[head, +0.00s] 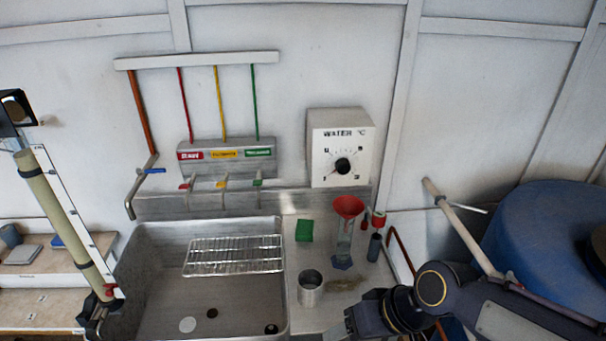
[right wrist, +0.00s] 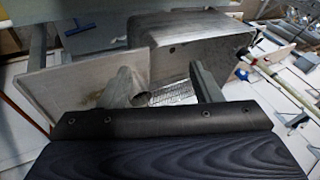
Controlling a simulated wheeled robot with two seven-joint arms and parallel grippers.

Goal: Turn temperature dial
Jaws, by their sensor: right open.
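The temperature dial is a round black knob (head: 343,166) with a red mark at its side. It sits on the front of a white box (head: 318,160) labelled "WATER °C" on the back wall, right of the taps. My right gripper (head: 345,328) is low at the bottom edge of the head view, in front of the counter and well below the dial. In the right wrist view its two fingers (right wrist: 168,88) are apart, with nothing clearly held between them. The dial is not visible in the right wrist view. My left gripper is not in view.
A steel sink (head: 150,290) with a wire rack (head: 233,256) lies left. A metal cup (head: 310,288), a red funnel (head: 347,207) on a clear cylinder, and a green sponge (head: 304,230) stand on the counter below the dial. A blue drum (head: 550,235) is at right.

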